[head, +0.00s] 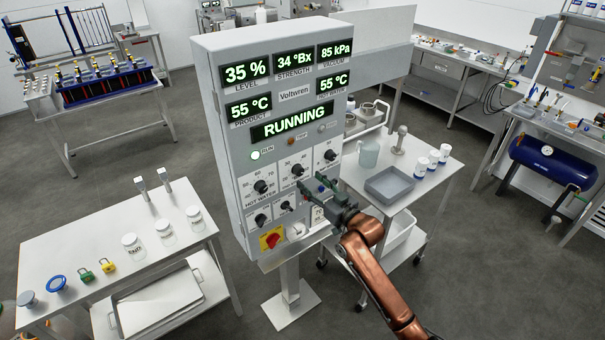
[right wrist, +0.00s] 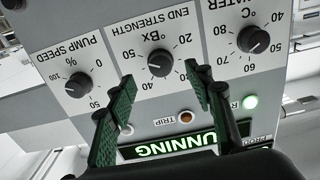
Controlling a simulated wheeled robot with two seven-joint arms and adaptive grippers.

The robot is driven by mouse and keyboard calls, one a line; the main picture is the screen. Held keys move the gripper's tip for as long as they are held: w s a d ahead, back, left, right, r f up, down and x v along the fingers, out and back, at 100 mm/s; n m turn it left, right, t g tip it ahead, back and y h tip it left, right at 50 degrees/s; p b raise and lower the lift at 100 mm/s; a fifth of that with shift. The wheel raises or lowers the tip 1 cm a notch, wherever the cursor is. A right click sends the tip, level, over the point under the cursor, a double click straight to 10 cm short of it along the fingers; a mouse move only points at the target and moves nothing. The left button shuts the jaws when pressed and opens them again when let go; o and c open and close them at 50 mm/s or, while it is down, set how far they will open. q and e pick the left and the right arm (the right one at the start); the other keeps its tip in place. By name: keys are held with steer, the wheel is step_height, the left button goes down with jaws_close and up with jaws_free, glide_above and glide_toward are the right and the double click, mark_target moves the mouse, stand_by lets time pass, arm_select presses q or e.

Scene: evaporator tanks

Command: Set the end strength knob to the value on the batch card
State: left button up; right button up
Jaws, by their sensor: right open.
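The end strength knob (right wrist: 160,63) is a black round knob with a °Bx scale on the grey control panel (head: 220,110). It also shows in the head view (head: 297,170). The wrist view sees the panel upside down. My right gripper (right wrist: 160,76) is open, its two green-padded fingers pointing at the panel, with the knob seen between and just beyond the tips. Contact cannot be told. In the head view the right gripper (head: 312,187) is in front of the panel's lower right. A small white card (head: 318,213) below it is partly hidden and unreadable. My left gripper is not in view.
The pump speed knob (right wrist: 78,84) and hot water knob (right wrist: 253,40) flank it closely. The strength display (head: 293,59) reads 34 °Bx. A red switch (head: 272,240) is lower down. A table (head: 60,250) stands left and a cart (head: 440,180) right.

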mark_target(301, 173)
steer(key=x, duration=0.6)
steer(key=c, duration=1.1)
